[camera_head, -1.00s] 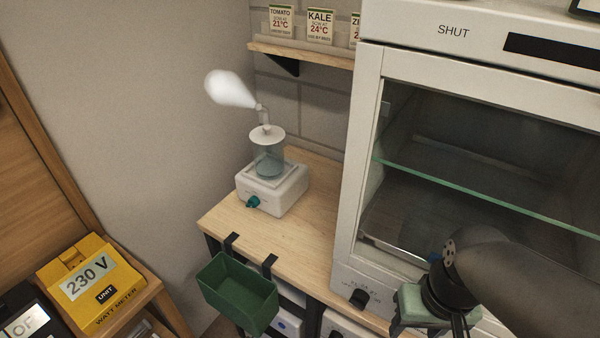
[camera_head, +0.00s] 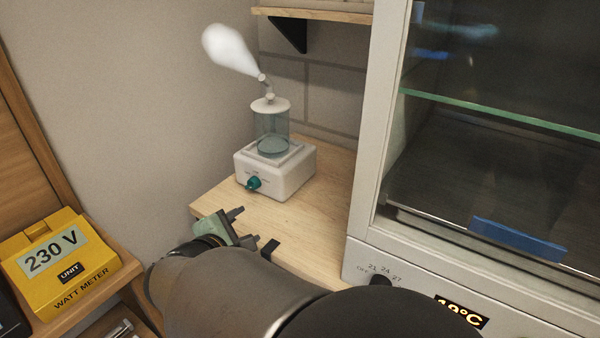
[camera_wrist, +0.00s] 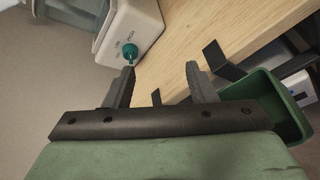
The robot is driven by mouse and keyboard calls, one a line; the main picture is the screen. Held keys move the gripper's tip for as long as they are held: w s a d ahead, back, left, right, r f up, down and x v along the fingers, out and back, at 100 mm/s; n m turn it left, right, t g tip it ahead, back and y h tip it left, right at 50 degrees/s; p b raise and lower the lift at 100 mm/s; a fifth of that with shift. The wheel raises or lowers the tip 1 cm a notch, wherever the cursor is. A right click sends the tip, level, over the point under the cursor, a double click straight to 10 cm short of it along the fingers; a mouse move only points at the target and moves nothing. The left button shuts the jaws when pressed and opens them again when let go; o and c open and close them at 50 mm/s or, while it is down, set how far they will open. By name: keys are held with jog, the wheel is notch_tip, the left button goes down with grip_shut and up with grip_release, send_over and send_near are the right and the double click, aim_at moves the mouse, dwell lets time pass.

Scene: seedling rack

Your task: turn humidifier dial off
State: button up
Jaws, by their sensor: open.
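The humidifier (camera_head: 277,172) stands on the wooden bench, a white base with a clear tank and a white plume of mist from its nozzle. Its teal dial (camera_head: 253,183) is on the front face. In the wrist view the dial (camera_wrist: 131,52) shows ahead of the left finger, on the white base (camera_wrist: 130,25). My gripper (camera_head: 243,226) is open and empty, in front of and below the dial, near the bench's front edge. The fingers (camera_wrist: 162,82) are apart, with bench top and edge between and beyond them. The dial's exact setting is too small to read.
A green bin (camera_wrist: 262,97) hangs from the bench edge by black hooks, close to my right finger. A white glass-fronted cabinet (camera_head: 365,190) stands right of the humidifier. A yellow watt meter (camera_head: 62,262) sits at the lower left. The bench top (camera_head: 318,225) between humidifier and cabinet is clear.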

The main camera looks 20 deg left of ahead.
jog(key=s+a+n+t+y, duration=0.1)
jog(key=s+a+n+y, duration=0.1)
jog(key=a, duration=0.2)
send_near(250, 187)
jog(key=p+x, duration=0.1)
jog(key=x, duration=0.8)
jog(key=shift+w+f, duration=0.1)
jog(key=c, duration=1)
